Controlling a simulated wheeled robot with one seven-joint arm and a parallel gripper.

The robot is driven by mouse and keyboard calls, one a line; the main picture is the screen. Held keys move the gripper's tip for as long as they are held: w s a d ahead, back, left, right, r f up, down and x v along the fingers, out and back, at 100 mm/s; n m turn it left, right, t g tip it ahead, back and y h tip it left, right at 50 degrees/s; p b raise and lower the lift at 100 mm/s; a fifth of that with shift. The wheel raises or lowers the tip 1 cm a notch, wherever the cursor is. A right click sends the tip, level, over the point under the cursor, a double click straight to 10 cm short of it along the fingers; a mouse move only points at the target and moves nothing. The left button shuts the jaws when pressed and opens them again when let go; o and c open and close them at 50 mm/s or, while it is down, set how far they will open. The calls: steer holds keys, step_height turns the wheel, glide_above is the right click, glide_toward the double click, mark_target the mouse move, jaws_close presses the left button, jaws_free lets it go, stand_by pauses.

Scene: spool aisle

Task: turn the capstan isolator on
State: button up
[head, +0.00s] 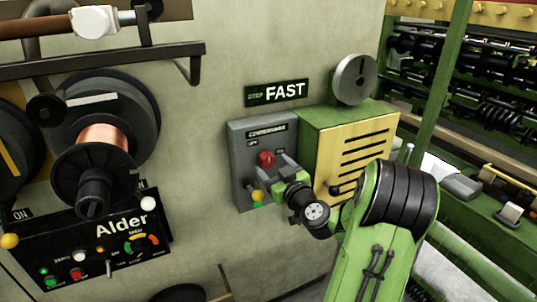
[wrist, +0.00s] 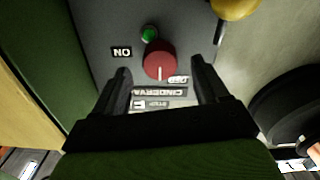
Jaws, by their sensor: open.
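A grey wall box (head: 240,180) carries a red rotary knob (head: 266,159), which also shows in the wrist view (wrist: 160,58). The wrist view is upside down to the box's lettering. The knob's white line points down there, close to the OFF label (wrist: 178,79). The ON label (wrist: 122,52) is left of the knob. A green lamp (wrist: 149,33) is just above it. My gripper (head: 281,166) is at the front of the box. In the wrist view its open fingers (wrist: 161,70) stand on both sides of the knob, with gaps; I cannot tell their depth.
A yellow ball handle (head: 257,195) sits low on the box. A green and yellow louvred cabinet (head: 355,150) stands close on the right. The Alder panel (head: 90,240) and a copper spool (head: 103,138) are on the left. Bare wall (head: 205,150) lies between.

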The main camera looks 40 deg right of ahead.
mark_target(269, 162)
steer(key=x, duration=0.3)
steer(key=shift+w+p, duration=0.15)
steer(key=shift+p, duration=0.25)
steer(key=shift+c, duration=0.3)
steer(key=c, duration=1)
